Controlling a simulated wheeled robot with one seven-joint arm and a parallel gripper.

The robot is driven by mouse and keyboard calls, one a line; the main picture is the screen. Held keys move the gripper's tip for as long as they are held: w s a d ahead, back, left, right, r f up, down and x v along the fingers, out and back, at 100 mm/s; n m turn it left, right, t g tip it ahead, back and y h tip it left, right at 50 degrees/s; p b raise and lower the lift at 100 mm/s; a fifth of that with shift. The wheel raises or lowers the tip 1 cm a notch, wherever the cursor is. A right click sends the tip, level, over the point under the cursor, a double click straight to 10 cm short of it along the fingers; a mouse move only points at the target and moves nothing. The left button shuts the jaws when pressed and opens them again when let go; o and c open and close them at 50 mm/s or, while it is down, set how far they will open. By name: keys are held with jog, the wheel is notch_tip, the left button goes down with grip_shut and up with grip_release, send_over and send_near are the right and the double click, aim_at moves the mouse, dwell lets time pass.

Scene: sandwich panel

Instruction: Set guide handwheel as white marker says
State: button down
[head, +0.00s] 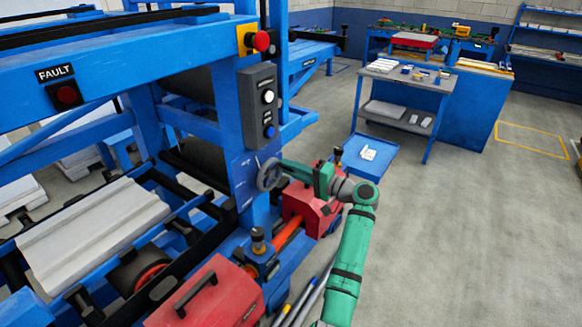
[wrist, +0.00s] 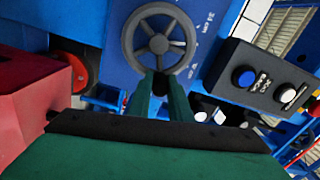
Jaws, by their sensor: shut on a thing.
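The grey spoked guide handwheel (head: 269,174) is on the blue machine post, and it fills the top middle of the wrist view (wrist: 158,42). My gripper (head: 286,167) reaches it from the right. In the wrist view my green fingers (wrist: 160,85) are shut on the near part of the handwheel, at its rim; the fingers hide the exact contact. White lettering (wrist: 208,22) is on the blue panel beside the wheel, too small to read surely. Small white marks (head: 243,161) also show left of the wheel in the head view.
A dark control box (head: 258,106) with a white and a blue button is above the wheel; a red emergency button (head: 261,41) is higher. A red housing (head: 312,208) sits close below my gripper. A red toolbox (head: 212,298) is in front. Open floor (head: 455,235) lies right.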

notch_tip(320, 180, down, 2)
jog(key=m, duration=0.3)
jog(key=shift+m, duration=0.3)
jog(key=shift+f+m, duration=0.35)
jog(key=shift+m, duration=0.45)
jog(key=shift+f+m, duration=0.35)
jog(key=shift+m, duration=0.45)
jog(key=c, duration=1.6)
grip_release()
jog(key=shift+c, duration=0.2)
jog(key=shift+r, duration=0.1)
jog(key=shift+d, duration=0.1)
jog(key=v, duration=1)
jog(key=shift+s+d, duration=0.2)
jog(key=shift+d, duration=0.1)
